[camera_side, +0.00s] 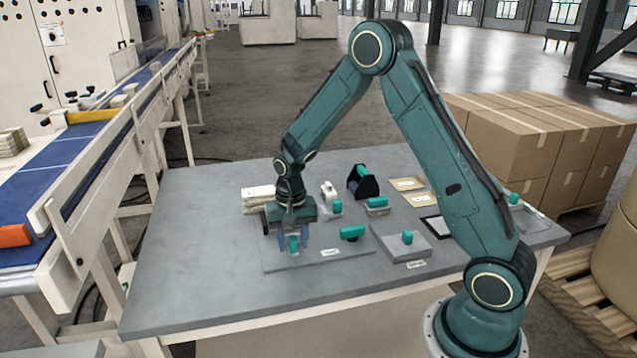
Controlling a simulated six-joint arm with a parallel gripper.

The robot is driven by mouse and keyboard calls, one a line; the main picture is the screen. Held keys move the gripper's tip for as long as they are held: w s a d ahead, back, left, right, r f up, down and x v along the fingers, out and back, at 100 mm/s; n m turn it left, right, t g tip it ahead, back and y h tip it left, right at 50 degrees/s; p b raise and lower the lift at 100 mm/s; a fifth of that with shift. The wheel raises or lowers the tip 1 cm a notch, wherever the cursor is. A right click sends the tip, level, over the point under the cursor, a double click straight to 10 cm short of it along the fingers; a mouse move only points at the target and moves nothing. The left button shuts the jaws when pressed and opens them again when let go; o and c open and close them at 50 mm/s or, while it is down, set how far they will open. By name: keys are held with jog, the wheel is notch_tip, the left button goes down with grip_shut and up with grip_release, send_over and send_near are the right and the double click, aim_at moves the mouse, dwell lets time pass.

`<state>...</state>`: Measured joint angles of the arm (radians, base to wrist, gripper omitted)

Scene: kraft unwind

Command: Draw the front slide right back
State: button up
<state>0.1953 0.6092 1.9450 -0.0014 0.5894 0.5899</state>
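My gripper (293,241) points down over the left part of a flat grey base plate (330,250) on the table. Its two blue-grey fingers stand apart, one on each side of a small teal knob (293,245). A narrow gap seems to show on each side of the knob, so the gripper looks open around it. The gripper body hides what the knob is mounted on. A teal handle (352,233) lies to the right on the same plate. Which of these parts is the front slide I cannot tell for sure.
Right of the plate is a grey block with a teal knob (407,238). Behind stand small teal-handled fixtures (376,204), a black holder (362,183) and a pale stack (258,194). The table (190,270) is clear at left and front. A conveyor (60,170) runs at left.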

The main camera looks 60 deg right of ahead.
aim_at(293, 240)
jog(key=shift+r, duration=0.1)
notch_tip(293, 240, up, 14)
dwell(0.7)
jog(key=s+a+r+n+t, duration=0.3)
jog(key=s+a+r+n, duration=0.15)
jog(key=s+r, duration=0.5)
jog(key=s+a+n+t, duration=0.1)
jog(key=s+a+n, duration=0.1)
jog(key=s, duration=0.5)
jog(key=s+a+n+t, duration=0.1)
jog(key=s+n, duration=0.1)
jog(key=s, duration=0.6)
jog(key=shift+a+r+t, duration=0.3)
jog(key=shift+a+r, duration=0.1)
jog(key=shift+n, duration=0.25)
dwell(0.7)
